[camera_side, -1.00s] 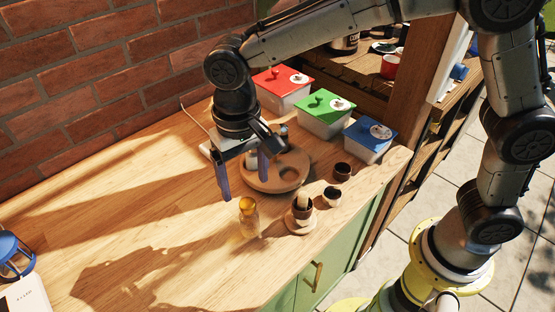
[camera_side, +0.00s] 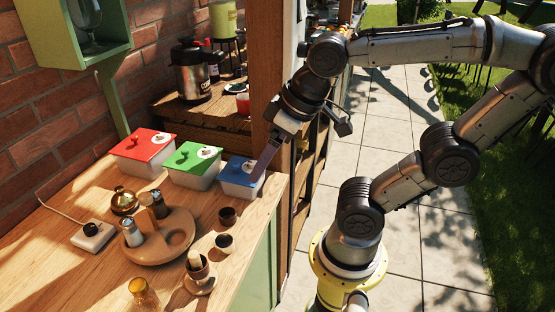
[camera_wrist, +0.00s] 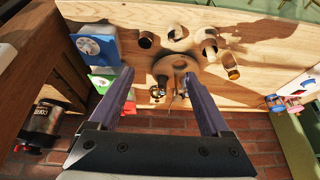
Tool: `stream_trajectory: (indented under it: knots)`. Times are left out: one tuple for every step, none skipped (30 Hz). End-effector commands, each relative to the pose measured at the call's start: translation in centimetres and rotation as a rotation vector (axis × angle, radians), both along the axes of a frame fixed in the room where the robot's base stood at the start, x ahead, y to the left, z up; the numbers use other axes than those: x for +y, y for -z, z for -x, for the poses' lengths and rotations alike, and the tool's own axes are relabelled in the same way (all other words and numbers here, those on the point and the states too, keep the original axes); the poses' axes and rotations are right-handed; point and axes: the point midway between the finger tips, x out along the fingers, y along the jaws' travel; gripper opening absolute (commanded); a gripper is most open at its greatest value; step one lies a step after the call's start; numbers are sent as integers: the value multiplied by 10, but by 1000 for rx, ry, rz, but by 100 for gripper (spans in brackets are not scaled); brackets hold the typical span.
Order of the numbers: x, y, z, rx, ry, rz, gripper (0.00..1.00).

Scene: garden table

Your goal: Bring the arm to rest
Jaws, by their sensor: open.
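My gripper (camera_side: 264,164) hangs tilted beside the wooden post, at the right end of the table in the side view. Its purple finger overlaps the right edge of the blue-lidded box (camera_side: 238,178) in the picture; I cannot tell the gap between them. In the wrist view my gripper (camera_wrist: 160,76) has its two fingers wide apart with nothing held between them. The table top and the round brown tray (camera_wrist: 178,62) show beyond the fingers. In the side view the second finger is mostly hidden.
Red-lidded (camera_side: 143,148) and green-lidded (camera_side: 192,164) boxes stand beside the blue one. The round tray (camera_side: 178,243) holds shakers. Small dark cups (camera_side: 227,215), an amber jar (camera_side: 142,291) and a white socket block (camera_side: 93,237) are around it. The wooden post (camera_side: 272,60) is close to my gripper.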

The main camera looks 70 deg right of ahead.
Motion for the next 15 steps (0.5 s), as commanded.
stream_trajectory:
  knots:
    - [-4,3,8,-21,2,10,81]
    - [-6,4,11,-29,0,15,81]
    - [-8,6,15,-35,-3,21,81]
    - [-9,7,17,-40,-4,25,81]
    - [-9,8,18,-43,-5,27,81]
    - [-10,8,19,-44,-6,29,81]
    - [-10,9,20,-45,-6,31,81]
    - [-10,9,20,-45,-7,31,81]
    - [-10,9,20,-44,-8,32,81]
    - [-10,9,20,-44,-9,31,81]
    - [-10,9,20,-44,-9,31,81]
    - [-10,9,20,-44,-8,30,81]
    - [-10,9,20,-44,-8,30,81]
    - [-10,9,19,-44,-8,30,81]
    - [-10,9,19,-44,-8,30,81]
